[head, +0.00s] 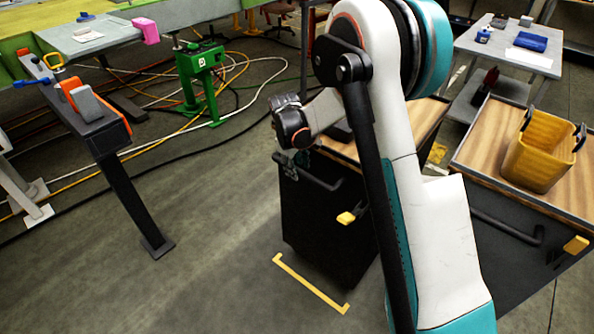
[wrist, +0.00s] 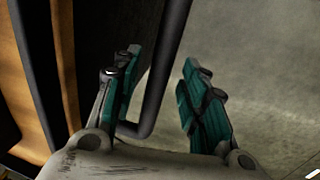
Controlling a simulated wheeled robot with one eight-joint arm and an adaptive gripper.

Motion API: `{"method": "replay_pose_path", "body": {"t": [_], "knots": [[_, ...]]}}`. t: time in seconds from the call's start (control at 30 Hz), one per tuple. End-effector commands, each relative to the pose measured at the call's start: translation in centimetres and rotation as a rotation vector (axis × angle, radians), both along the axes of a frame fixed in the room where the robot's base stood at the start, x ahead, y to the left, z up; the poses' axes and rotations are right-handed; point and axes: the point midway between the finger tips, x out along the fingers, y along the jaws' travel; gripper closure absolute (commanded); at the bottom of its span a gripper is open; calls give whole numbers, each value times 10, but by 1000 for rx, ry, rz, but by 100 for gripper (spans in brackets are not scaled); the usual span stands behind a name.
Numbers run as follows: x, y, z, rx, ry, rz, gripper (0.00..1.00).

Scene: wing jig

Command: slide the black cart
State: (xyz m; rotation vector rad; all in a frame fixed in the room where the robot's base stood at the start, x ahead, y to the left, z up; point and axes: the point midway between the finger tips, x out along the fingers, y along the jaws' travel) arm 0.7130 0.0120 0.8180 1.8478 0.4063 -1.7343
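A black cart (head: 318,224) with a wood-look top stands at the centre of the head view, partly hidden behind my arm. Its dark bar handle (head: 312,178) sticks out from the near face, beside a yellow tab (head: 346,218). My gripper (head: 290,163) is at the left end of this handle. In the wrist view my gripper (wrist: 159,62) is open, its teal-padded fingers apart. The handle (wrist: 158,85) runs between the fingers in that picture, closer to the left one. I cannot tell whether it touches either finger.
A yellow floor mark (head: 310,284) lies before the cart. A second dark cart (head: 498,238) carrying a yellow bin (head: 541,152) stands at right. A green stand (head: 200,75), cables and a dark post (head: 135,205) are at left. Floor front-left is clear.

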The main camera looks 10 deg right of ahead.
Motion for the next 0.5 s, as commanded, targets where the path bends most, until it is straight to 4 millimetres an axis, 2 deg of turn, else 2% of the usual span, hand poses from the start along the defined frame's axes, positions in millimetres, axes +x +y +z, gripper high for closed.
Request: {"method": "replay_pose_path", "body": {"t": [0.1,0.37,0.4,0.5], "knots": [[0,-1,-6,0,0,0,60],[1,-1,-7,0,0,-1,60],[1,-1,-7,0,0,-1,63],[1,-1,-7,0,0,-1,85]]}}
